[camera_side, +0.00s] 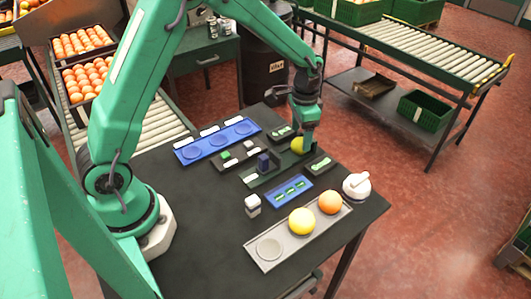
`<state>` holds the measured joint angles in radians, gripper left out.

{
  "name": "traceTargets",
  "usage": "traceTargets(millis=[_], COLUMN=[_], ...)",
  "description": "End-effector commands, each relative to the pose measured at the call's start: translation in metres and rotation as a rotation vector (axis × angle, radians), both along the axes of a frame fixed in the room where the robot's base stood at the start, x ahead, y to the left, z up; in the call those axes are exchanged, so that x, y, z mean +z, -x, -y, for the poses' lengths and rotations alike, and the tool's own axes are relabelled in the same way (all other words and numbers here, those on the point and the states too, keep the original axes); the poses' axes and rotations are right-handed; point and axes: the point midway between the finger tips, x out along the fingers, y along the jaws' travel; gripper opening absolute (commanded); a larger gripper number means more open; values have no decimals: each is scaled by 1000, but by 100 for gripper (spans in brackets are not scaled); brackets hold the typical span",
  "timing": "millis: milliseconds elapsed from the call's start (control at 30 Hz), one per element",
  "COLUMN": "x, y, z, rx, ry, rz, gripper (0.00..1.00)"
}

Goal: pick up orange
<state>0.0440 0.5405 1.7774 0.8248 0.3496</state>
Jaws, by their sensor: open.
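An orange (330,202) sits at the right end of a grey tray (262,265) near the front right of the dark table. A larger yellow fruit (301,221) sits in the middle of the same tray, and the round recess at its left end is empty. Another yellow fruit (297,145) is at the back right of the table, directly under my gripper (306,141). My gripper is open and points down at this yellow fruit. The fingers partly overlap it, and whether they touch it cannot be told.
A blue tray (216,140) with round recesses lies at the back left. A small blue tray (291,190), a white-topped block (252,205) and a white rounded object (356,186) stand around the grey tray. The table (200,225) is clear at front left.

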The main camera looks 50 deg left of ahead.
Motion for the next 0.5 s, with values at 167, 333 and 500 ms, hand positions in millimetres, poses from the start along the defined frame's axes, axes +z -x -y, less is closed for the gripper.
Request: traceTargets(millis=[167,333,500], x=[-22,-32,-33], y=[0,0,0], z=[0,0,0], rx=[0,0,0], ry=[0,0,0], rz=[-1,1,2], gripper=[71,71,71])
